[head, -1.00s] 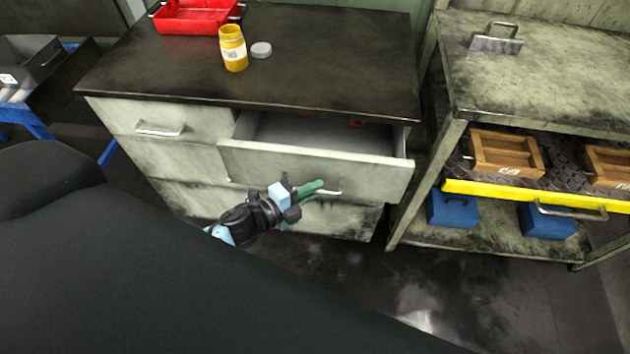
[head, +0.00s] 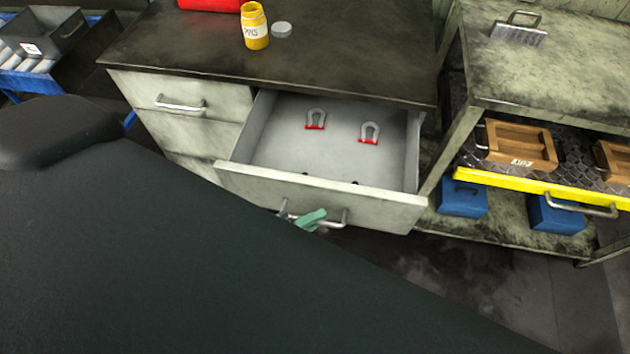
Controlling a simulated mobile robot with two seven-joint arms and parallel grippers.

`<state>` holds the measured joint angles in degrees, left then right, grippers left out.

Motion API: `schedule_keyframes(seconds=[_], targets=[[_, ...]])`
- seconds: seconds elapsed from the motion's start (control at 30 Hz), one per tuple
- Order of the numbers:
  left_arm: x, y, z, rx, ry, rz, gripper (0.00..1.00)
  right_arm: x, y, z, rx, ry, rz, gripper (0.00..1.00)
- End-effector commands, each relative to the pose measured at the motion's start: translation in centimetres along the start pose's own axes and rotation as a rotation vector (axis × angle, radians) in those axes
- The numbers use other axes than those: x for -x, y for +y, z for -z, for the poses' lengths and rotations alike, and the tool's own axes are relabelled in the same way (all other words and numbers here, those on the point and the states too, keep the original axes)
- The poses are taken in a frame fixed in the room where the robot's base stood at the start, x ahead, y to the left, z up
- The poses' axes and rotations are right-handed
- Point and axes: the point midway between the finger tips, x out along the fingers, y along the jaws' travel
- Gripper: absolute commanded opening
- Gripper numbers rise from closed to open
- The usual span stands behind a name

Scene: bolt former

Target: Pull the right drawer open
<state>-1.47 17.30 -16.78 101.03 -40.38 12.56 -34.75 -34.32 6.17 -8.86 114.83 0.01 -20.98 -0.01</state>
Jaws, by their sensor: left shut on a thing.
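The right drawer (head: 345,200) of the cabinet is pulled well out, and its inside shows. Two grey horseshoe magnets with red tips lie in it, a left magnet (head: 316,119) and a right magnet (head: 369,133). A metal bar handle (head: 343,217) is on the drawer's front. My left gripper (head: 312,219), with green fingers, is shut on this handle. The rest of my left arm is hidden behind my dark body. My right gripper is not in view.
A yellow jar (head: 254,27) and a grey lid (head: 281,30) stand on the dark cabinet top (head: 350,60), near a red tray (head: 210,4). The closed left drawer (head: 190,105) is beside the open one. A shelf rack (head: 555,85) with wooden boxes and blue bins stands on the right.

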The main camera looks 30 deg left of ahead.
Motion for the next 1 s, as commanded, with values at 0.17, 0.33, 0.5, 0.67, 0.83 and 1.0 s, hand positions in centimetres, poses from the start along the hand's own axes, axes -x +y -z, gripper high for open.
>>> schedule_keyframes(seconds=[0.17, 0.33, 0.5, 0.67, 0.83, 1.0], targets=[[0.0, 0.0, -0.1, -0.001, -0.001, 0.0, 0.0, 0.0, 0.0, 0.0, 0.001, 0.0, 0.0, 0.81], [0.0, 0.0, -0.1, -0.001, -0.001, 0.0, 0.28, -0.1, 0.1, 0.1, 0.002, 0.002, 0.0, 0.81], [0.0, 0.0, 0.0, 0.0, 0.0, 0.0, 0.33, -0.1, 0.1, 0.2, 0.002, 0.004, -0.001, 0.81], [0.1, 0.0, 0.0, 0.0, 0.0, -0.001, 0.33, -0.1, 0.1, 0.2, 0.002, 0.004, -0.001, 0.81], [1.6, 0.2, 0.0, 0.001, 0.0, -0.003, 0.33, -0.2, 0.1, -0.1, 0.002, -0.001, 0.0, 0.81], [4.2, 0.3, 0.0, 0.003, -0.001, -0.005, 0.33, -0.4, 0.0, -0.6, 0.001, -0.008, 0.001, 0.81]])
